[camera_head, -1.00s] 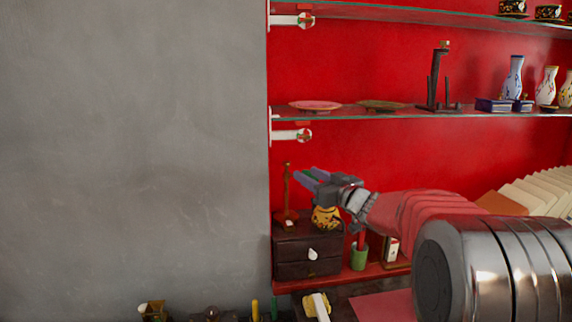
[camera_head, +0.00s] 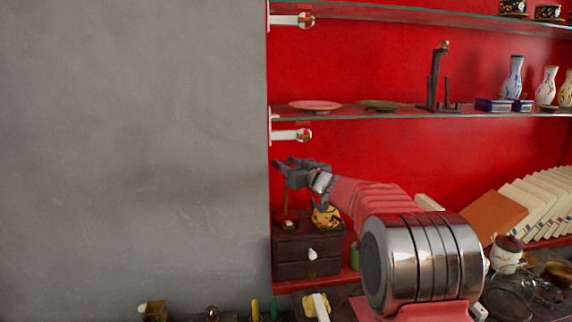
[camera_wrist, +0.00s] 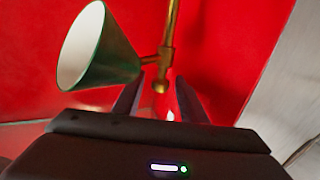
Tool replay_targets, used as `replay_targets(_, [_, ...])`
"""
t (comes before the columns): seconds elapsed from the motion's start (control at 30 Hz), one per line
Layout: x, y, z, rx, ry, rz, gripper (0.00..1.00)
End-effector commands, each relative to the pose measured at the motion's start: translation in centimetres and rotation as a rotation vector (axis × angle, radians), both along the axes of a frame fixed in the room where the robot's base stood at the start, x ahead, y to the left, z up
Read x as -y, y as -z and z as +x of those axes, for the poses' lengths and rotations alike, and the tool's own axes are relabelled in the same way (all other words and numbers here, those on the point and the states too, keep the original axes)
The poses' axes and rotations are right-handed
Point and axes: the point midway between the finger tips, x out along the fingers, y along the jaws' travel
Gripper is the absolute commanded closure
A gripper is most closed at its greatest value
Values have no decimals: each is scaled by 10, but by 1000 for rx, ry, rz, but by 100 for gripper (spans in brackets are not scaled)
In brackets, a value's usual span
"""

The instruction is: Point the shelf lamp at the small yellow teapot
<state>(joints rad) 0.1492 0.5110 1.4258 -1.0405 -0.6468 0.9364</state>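The shelf lamp has a brass stem and a cone shade, green outside and white inside; the shade (camera_wrist: 98,48) is at upper left in the wrist view. Its mouth faces left there. In the head view the lamp's lower stem (camera_head: 286,201) shows beside the teapot; its upper part is hidden by my gripper (camera_head: 279,170). A yellow teapot with dark markings (camera_head: 326,217) stands on the dark drawer chest. In the wrist view my gripper (camera_wrist: 159,90) is open, its fingers either side of the lamp's brass joint (camera_wrist: 161,68). I cannot tell whether they touch it.
The dark drawer chest (camera_head: 308,264) stands against the red back wall, beside a grey wall (camera_head: 130,150). A glass shelf (camera_head: 360,112) with plates and vases is above my gripper. Leaning books (camera_head: 535,205) are to the right.

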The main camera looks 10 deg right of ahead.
Motion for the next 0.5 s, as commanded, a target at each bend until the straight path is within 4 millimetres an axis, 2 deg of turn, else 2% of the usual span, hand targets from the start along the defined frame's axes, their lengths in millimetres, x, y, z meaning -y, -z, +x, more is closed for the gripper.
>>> replay_targets(0.33, [-2,-1,3,1,-1,0,62])
replay_targets(0.5, [-2,-1,3,1,-1,0,73])
